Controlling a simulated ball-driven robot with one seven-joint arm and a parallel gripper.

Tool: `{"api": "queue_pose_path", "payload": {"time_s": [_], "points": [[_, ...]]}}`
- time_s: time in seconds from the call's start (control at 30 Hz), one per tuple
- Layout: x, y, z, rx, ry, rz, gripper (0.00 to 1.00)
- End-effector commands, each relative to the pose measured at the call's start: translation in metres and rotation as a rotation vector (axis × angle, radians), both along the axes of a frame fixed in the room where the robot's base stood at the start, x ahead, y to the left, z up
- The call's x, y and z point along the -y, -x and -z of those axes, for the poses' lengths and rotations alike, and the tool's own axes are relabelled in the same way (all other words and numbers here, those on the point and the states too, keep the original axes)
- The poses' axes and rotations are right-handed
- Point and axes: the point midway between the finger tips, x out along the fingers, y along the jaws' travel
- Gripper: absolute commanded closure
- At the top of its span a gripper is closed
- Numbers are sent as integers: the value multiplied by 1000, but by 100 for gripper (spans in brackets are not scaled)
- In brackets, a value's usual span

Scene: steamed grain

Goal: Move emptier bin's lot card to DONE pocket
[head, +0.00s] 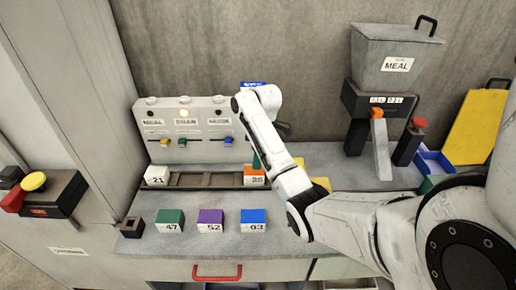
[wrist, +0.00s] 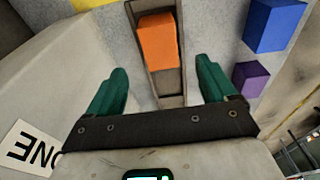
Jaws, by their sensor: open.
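An orange block (head: 254,175) marked with a number, perhaps 36, sits in the slotted tray (head: 207,180); it also shows in the wrist view (wrist: 158,42). My gripper (head: 256,162) is over it; in the wrist view (wrist: 162,72) its green fingers are open and empty, with the block between and beyond their tips. A white block marked 21 (head: 157,175) sits at the tray's left end. Green 47 (head: 169,221), purple 52 (head: 210,221) and blue 63 (head: 253,221) blocks stand in front. A partly cut-off DONE label (wrist: 28,148) is at lower left in the wrist view.
A grey panel (head: 185,115) with three labels, sliders and one lit lamp stands behind the tray. A hopper labelled MEAL (head: 396,65) is at right. A red drawer handle (head: 217,272) is at the counter front. My arm hides part of the counter.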

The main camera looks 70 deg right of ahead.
Motion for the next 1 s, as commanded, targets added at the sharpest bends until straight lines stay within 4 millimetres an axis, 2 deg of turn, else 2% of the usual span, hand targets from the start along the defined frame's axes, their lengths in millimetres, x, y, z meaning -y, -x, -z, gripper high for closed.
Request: {"api": "queue_pose_path", "payload": {"time_s": [0.1,0.23,0.6,0.7,0.77,0.87,0.97,1.0], "points": [[1,1,-18,2,2,-1,15],[1,3,-28,1,1,0,15],[1,3,-31,0,0,0,15],[-7,-1,-27,4,0,1,15],[-21,-9,-20,13,0,6,15],[-65,-27,-2,40,2,26,15],[-128,-42,20,79,0,68,15],[-155,-45,28,98,-1,90,15]]}}
